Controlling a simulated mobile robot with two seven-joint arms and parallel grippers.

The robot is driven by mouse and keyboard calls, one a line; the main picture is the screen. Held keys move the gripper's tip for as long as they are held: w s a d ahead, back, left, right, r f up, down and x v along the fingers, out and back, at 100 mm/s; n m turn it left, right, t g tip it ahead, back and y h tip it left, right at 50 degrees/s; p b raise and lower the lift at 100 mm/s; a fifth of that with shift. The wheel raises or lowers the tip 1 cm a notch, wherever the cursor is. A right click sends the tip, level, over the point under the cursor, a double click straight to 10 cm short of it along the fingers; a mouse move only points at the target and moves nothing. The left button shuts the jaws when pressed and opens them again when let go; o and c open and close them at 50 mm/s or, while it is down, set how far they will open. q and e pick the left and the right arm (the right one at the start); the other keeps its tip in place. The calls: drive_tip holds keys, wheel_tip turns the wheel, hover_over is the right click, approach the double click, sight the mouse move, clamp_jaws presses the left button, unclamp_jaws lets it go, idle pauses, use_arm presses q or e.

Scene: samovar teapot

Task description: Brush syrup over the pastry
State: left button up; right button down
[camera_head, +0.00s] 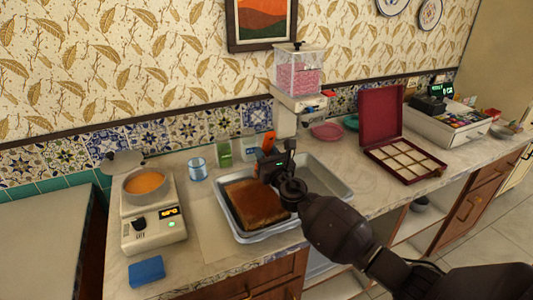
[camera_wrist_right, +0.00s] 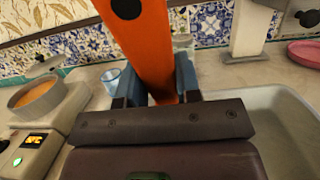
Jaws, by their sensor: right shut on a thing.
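A brown rectangular pastry (camera_head: 252,205) lies in a metal tray (camera_head: 262,238) on the counter. My right gripper (camera_head: 270,163) is above the far right part of the pastry. It is shut on the orange handle (camera_head: 268,141) of what appears to be the brush. The handle also fills the middle of the right wrist view (camera_wrist_right: 150,50), between the blue fingers. The bristles are hidden, so I cannot tell whether they touch the pastry. Orange syrup (camera_head: 144,181) sits in a round pan on a white appliance at left. My left gripper is not in view.
A glass (camera_head: 197,169) and a green jar (camera_head: 224,150) stand behind the tray. A dispenser with pink contents (camera_head: 298,78) stands at the back. A blue sponge (camera_head: 146,271) lies at front left. An open red box (camera_head: 390,125) is at right.

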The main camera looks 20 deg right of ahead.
sight(266, 133)
wheel_tip(266, 133, up, 2)
drive_tip(key=shift+w+r+p, duration=0.1)
drive_tip(key=shift+p, duration=0.6)
drive_tip(key=shift+r+p, duration=0.35)
wheel_tip(266, 133, up, 3)
drive_tip(key=p, duration=0.3)
drive_tip(key=shift+r, duration=0.1)
drive_tip(key=shift+r+p, duration=0.45)
drive_tip(key=shift+f, duration=0.1)
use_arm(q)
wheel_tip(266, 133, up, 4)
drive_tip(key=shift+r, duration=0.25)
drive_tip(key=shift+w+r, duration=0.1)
